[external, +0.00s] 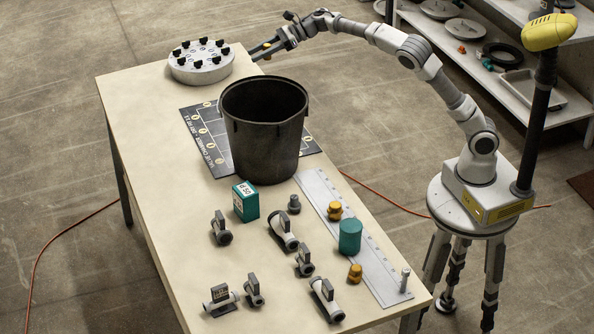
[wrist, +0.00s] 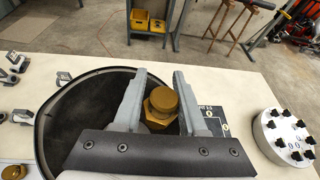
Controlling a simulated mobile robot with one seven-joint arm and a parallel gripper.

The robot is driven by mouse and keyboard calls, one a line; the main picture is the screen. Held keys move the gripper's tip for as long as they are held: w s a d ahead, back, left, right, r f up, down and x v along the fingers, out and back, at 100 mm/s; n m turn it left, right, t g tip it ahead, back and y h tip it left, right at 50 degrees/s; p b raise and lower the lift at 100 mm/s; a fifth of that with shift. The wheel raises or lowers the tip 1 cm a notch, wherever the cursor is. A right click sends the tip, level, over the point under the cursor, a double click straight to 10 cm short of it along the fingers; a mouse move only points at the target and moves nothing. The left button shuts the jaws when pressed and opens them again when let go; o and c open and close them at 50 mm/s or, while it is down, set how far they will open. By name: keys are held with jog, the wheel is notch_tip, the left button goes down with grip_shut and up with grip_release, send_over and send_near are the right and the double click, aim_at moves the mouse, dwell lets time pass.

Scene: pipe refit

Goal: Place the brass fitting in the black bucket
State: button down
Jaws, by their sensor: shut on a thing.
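The brass fitting (wrist: 162,104), a hex-shaped golden piece, sits between the fingers of my gripper (wrist: 158,100) in the wrist view. My gripper (external: 266,50) is shut on it and holds it raised, behind the bucket in the external view. The fitting (external: 267,46) shows there only as a small golden spot. The black bucket (external: 262,140) stands upright on the table, open at the top. In the wrist view the bucket's rim (wrist: 42,125) curves left of and behind the fingers, and the fitting overlaps its right part. The fitting's height above the rim is unclear.
A grey round flange with black knobs (external: 201,64) stands at the table's far end. A dark printed mat (external: 205,135) lies under the bucket. Several valves, a green box (external: 245,201), a teal cylinder (external: 350,237) and two other brass pieces (external: 334,210) occupy the near end.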

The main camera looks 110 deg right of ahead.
jog(key=s+d+r+m+h+b, duration=0.1)
jog(key=s+d+r+b, duration=0.1)
jog(key=s+d, duration=1.1)
notch_tip(320, 180, down, 26)
jog(key=w+a+f, duration=0.1)
jog(key=w+f, duration=0.1)
jog(key=w, duration=0.1)
jog(key=w+f, duration=0.3)
jog(key=w, duration=0.1)
jog(key=w+a+f, duration=0.1)
jog(key=w+f, duration=0.1)
jog(key=w, duration=0.2)
jog(key=shift+a+f+b, duration=0.3)
jog(key=shift+a+f, duration=0.05)
jog(key=shift+f, duration=0.05)
jog(key=shift+w+f, duration=0.1)
jog(key=shift+f, duration=1.9)
jog(key=shift+f+b, duration=0.2)
jog(key=shift+b, duration=0.35)
jog(key=shift+c, duration=2.3)
grip_release()
jog(key=shift+r, duration=0.1)
